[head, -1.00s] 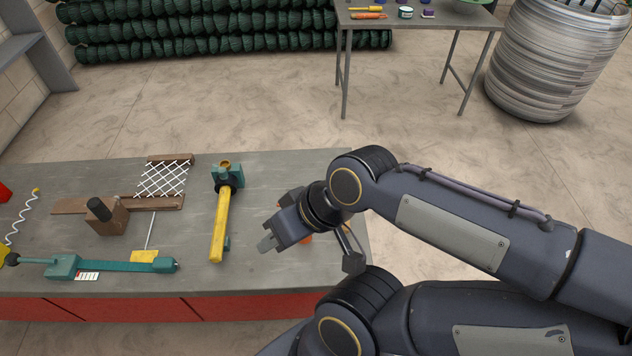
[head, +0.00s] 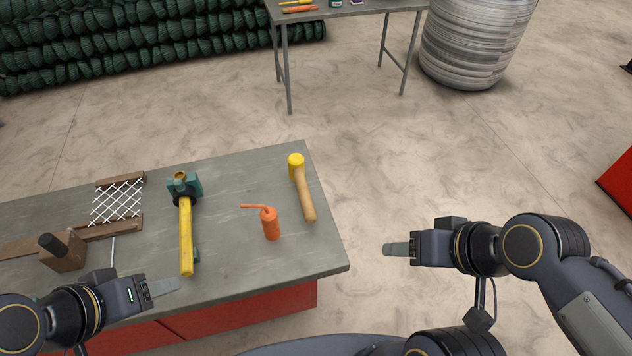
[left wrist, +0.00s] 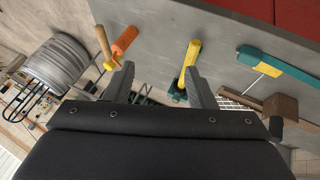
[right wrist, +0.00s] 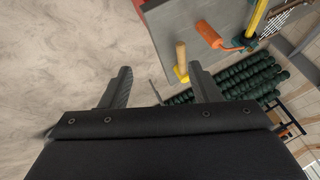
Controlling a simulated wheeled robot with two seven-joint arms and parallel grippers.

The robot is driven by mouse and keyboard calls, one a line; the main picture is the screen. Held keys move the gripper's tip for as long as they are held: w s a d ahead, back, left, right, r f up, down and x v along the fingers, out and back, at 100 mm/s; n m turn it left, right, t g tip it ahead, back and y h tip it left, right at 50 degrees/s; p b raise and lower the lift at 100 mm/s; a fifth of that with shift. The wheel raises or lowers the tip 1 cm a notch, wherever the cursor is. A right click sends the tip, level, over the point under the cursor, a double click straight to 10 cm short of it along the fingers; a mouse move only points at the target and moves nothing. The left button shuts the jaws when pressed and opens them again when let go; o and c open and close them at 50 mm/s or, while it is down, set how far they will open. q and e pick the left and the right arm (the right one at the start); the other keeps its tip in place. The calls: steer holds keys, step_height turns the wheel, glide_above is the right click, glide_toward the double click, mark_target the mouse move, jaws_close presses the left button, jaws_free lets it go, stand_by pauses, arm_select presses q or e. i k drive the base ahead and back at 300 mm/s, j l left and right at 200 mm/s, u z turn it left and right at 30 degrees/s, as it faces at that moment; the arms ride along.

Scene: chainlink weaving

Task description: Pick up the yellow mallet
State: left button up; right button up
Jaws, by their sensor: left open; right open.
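The yellow mallet (head: 302,188), with a yellow head and a pale wooden handle, lies near the right end of the grey workbench (head: 240,275). Its head points to the bench's far side. In the left wrist view it shows at the upper left (left wrist: 103,42), and in the right wrist view between the fingers (right wrist: 181,55). My right gripper (head: 395,249) is open and empty, out past the bench's right end and apart from the mallet. My left gripper (head: 162,288) is open and empty over the bench's front left.
An orange oil can (head: 270,223) lies just left of the mallet. Left of it is a yellow-handled tool (head: 186,235) with a teal head. A mesh piece (head: 117,203) and a wooden block (head: 62,250) lie farther left.

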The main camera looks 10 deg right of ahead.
mark_target(295, 161)
steer(key=z, duration=0.2)
steer(key=k+j+u, duration=0.15)
steer(key=k+u, duration=0.35)
steer(key=k, duration=0.15)
steer(key=i+l+u, duration=0.15)
steer(key=l+u, duration=0.25)
steer(key=i+l+u, duration=0.1)
steer(key=l+u, duration=0.65)
steer(key=l, duration=1.2)
steer(key=i+l, duration=0.15)
steer(key=l, duration=1)
